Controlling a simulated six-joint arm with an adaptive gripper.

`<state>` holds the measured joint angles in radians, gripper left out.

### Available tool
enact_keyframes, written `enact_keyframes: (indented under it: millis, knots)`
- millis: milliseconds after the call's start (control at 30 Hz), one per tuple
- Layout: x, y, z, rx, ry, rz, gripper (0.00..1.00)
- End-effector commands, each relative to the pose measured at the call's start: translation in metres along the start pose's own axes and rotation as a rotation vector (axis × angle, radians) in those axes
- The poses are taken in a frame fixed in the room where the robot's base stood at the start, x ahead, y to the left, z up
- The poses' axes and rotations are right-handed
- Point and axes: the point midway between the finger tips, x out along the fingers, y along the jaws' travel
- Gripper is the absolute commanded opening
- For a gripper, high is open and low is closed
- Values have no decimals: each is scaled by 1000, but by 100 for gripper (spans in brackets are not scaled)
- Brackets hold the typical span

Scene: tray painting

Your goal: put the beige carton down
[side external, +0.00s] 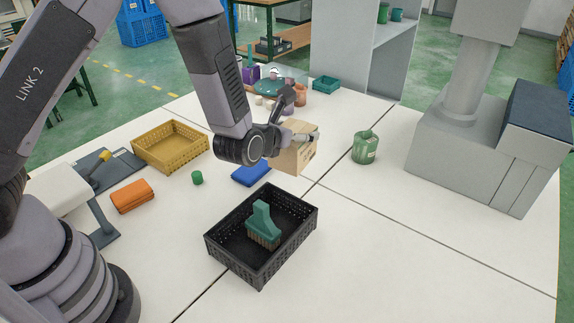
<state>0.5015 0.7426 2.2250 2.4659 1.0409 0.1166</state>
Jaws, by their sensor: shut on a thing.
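The beige carton (294,160) is in the middle of the side external view, above or on the white table, beyond the black tray. My gripper (298,136) is shut on the carton near its top. My wrist hides the carton's left part, and the fingers are only partly visible. I cannot tell whether the carton's bottom touches the table (400,240) or hangs just above it.
A black tray (218,250) holding a green brush (264,222) stands in front. A blue folded cloth (251,174) lies left of the carton, a green canister (365,147) stands right. A yellow tray (160,140) is further left. The table's front right is clear.

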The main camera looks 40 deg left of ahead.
Motion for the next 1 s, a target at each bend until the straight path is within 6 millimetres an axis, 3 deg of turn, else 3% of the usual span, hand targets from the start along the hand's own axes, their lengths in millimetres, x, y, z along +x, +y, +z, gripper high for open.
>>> enact_keyframes:
  millis: [67,467,800,1000]
  knots:
    - [-7,0,18,-5,-9,-1,35]
    - [-6,54,7,-157,-2,376,35]
    - [-42,116,-29,-396,-1,964,35]
    - [-82,131,-63,-561,-2,1362,35]
